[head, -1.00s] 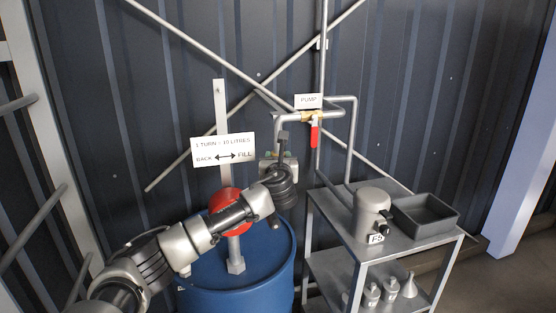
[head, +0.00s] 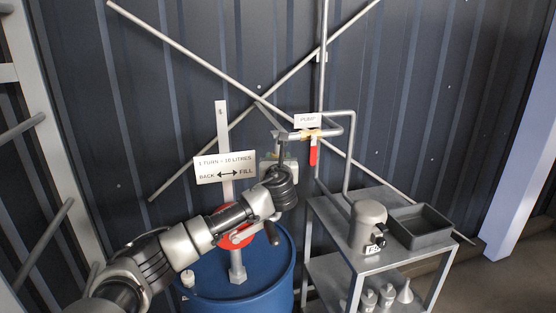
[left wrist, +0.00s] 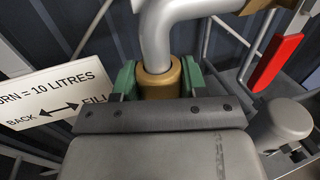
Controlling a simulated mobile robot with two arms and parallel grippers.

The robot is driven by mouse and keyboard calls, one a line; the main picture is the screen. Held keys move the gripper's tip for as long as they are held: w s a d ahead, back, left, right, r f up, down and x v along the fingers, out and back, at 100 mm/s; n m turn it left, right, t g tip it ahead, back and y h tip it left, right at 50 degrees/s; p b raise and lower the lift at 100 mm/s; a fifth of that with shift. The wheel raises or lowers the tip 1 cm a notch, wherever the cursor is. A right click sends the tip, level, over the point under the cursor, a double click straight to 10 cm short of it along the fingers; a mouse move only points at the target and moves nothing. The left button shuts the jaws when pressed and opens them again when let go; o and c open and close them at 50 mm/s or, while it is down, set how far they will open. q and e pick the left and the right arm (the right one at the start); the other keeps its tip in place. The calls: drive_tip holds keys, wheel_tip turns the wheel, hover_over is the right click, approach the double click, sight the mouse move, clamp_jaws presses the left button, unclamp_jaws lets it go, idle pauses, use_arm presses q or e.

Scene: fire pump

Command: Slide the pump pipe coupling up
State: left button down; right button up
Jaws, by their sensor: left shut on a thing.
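The pump pipe coupling (left wrist: 160,78) is a brass-coloured ring around the lower end of a grey pipe (left wrist: 165,25) in the left wrist view. My left gripper (left wrist: 158,82) has its green fingers on both sides of the ring, shut on it. In the head view my left gripper (head: 279,163) is below the bend of the grey pipe (head: 283,136), above the blue drum (head: 262,272), and the coupling is mostly hidden there. The red pump (head: 237,235) on the drum is partly covered by my left arm. My right gripper is not in view.
A valve with a red handle (head: 314,152) and a PUMP label (head: 307,120) are on the pipe. A turn-count sign (head: 225,168) hangs left of my gripper. A metal cart (head: 337,216) with a grey canister (head: 367,228) and a dark tray (head: 420,226) stands at right.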

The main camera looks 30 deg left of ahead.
use_arm(q)
drive_tip(key=c, duration=1)
unclamp_jaws()
drive_tip(key=shift+r, duration=0.4)
drive_tip(key=o, duration=0.4)
drive_tip(key=shift+f, duration=0.1)
drive_tip(key=shift+s+d+f, duration=0.15)
drive_tip(key=shift+s+d, duration=0.25)
drive_tip(key=shift+s, duration=0.1)
drive_tip(key=b+v, duration=0.3)
drive_tip(key=v, duration=0.6)
drive_tip(key=shift+s+d, duration=0.1)
drive_tip(key=shift+s, duration=0.2)
